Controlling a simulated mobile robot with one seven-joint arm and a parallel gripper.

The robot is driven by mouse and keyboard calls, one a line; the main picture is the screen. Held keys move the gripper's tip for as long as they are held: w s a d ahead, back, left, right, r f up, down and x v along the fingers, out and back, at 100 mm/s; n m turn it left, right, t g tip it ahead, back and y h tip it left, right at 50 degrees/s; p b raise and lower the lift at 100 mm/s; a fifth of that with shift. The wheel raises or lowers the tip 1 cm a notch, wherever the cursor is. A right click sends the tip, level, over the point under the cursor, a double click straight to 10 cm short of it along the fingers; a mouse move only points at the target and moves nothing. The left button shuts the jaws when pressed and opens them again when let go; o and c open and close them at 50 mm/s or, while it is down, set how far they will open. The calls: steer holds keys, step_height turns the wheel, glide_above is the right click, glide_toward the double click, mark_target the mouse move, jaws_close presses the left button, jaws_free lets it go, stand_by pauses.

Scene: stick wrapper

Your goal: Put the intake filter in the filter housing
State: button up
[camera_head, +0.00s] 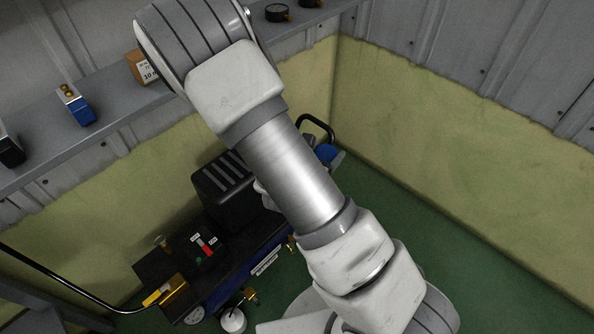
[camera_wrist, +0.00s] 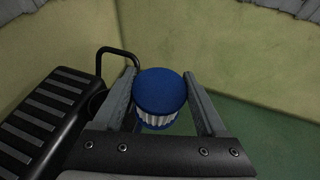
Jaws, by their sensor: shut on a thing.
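The intake filter, a short cylinder with a blue cap (camera_wrist: 160,90) and white pleats below it, sits between the two grey fingers of my gripper (camera_wrist: 160,76) in the wrist view. My gripper is shut on it. A blue rim shows under the pleats; I cannot tell if it is the filter's lower end or something beneath. In the head view my arm hides the gripper. A blue rounded part (camera_head: 329,156) shows past the arm near the black handle; I cannot tell what it is. I cannot clearly make out the filter housing. A dark rounded part (camera_wrist: 97,103) lies left of the left finger.
The compressor's black ribbed cover (camera_wrist: 42,118) is left of my gripper, with a black bent handle (camera_wrist: 118,52) behind. A grey shelf (camera_head: 112,123) with small boxes runs along the left wall. Open green floor (camera_head: 450,240) lies to the right.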

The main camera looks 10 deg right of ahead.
steer(key=w+a+f+b, duration=0.1)
steer(key=w+f, duration=0.1)
steer(key=w, duration=0.1)
steer(key=w+a+f, duration=0.2)
steer(key=w, duration=0.2)
steer(key=w+a+f+b, duration=0.1)
steer(key=w+f, duration=0.2)
steer(key=shift+w+a+b, duration=0.15)
steer(key=shift+a+b, duration=0.15)
steer(key=shift+a, duration=0.1)
steer(key=shift+f+b, duration=0.8)
steer(key=shift+f, duration=1.2)
steer(key=shift+f, duration=0.2)
steer(key=o, duration=1.3)
